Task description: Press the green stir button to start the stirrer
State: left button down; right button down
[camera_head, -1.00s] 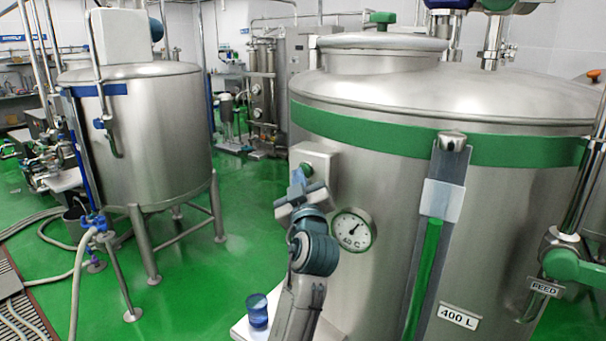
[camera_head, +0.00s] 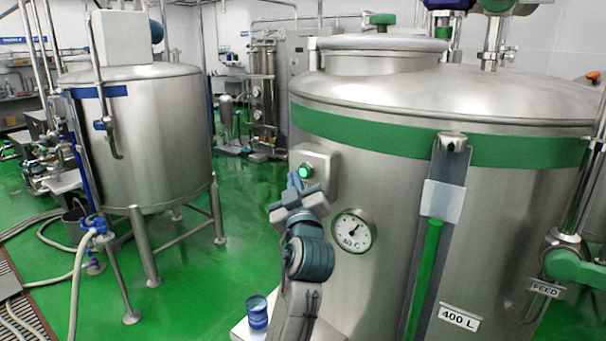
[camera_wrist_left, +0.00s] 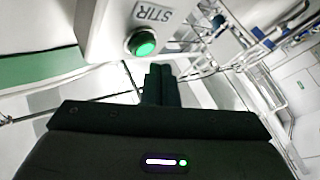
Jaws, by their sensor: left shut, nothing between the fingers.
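The green stir button (camera_head: 305,171) sits on a pale control box (camera_head: 322,168) on the side of the large steel tank (camera_head: 385,200). The button is bright green and looks lit. In the left wrist view the button (camera_wrist_left: 142,43) sits beside a STIR label (camera_wrist_left: 153,13). My left gripper (camera_head: 294,180) is shut and empty, just below and slightly left of the button. In the left wrist view its closed fingertips (camera_wrist_left: 159,70) lie below and right of the button, seemingly apart from it. My right gripper is in neither view.
A 40 C dial (camera_head: 353,231) is right of my left wrist. A blue cup (camera_head: 257,312) stands on a white surface (camera_head: 240,328) below. A green-filled level gauge (camera_head: 425,270) runs down the tank front. A second tank (camera_head: 150,140) stands left, with green floor between.

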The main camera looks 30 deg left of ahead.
pick_arm(q)
jog(key=s, duration=0.6)
jog(key=shift+a, duration=0.25)
dwell(0.4)
